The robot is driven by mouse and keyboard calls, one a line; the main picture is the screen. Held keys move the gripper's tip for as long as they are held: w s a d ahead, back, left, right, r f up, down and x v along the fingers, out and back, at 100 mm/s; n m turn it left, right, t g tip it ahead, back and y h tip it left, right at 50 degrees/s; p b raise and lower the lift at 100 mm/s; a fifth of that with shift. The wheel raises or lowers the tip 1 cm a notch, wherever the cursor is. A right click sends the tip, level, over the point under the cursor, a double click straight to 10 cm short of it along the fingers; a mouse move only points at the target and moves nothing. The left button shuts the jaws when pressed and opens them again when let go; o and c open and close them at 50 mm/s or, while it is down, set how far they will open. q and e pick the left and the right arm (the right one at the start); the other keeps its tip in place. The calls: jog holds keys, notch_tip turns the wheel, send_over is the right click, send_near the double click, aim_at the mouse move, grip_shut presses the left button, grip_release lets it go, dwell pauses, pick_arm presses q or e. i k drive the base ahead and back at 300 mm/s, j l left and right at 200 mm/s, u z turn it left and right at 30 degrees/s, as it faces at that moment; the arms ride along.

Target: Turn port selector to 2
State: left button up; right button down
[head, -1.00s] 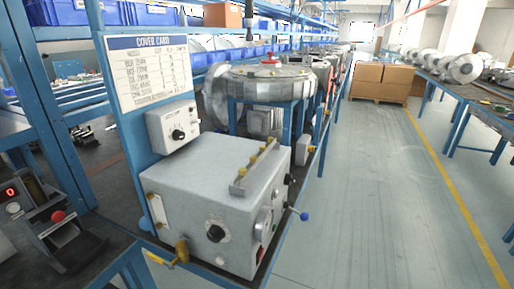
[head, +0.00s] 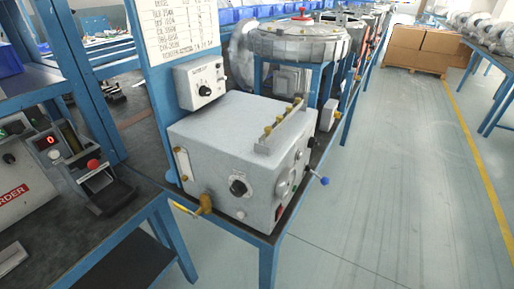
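A grey metal box (head: 215,140) stands on the blue-framed bench. A black round knob (head: 238,187) sits on its front face; its markings are too small to read. A smaller control box (head: 201,83) with a black pointer knob (head: 205,90) is mounted on the blue post behind. I cannot tell from the lettering which knob is the port selector or what number either points to. Neither of my grippers is in view.
A brass valve (head: 204,204) with a yellow handle juts from the box's front left. A side bench (head: 95,235) at left holds a device with a red button (head: 93,164). The aisle floor (head: 400,170) is clear.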

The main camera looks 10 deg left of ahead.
aim_at(313, 142)
jog(key=i+l+u, duration=0.15)
jog(key=l, duration=0.2)
jog(key=i+l+u, duration=0.15)
jog(key=l, duration=0.2)
jog(key=i+l+u, duration=0.1)
jog(key=l, duration=0.3)
jog(key=i+l+u, duration=0.15)
jog(key=l, duration=0.25)
jog(key=i+l+u, duration=0.15)
jog(key=l, duration=0.25)
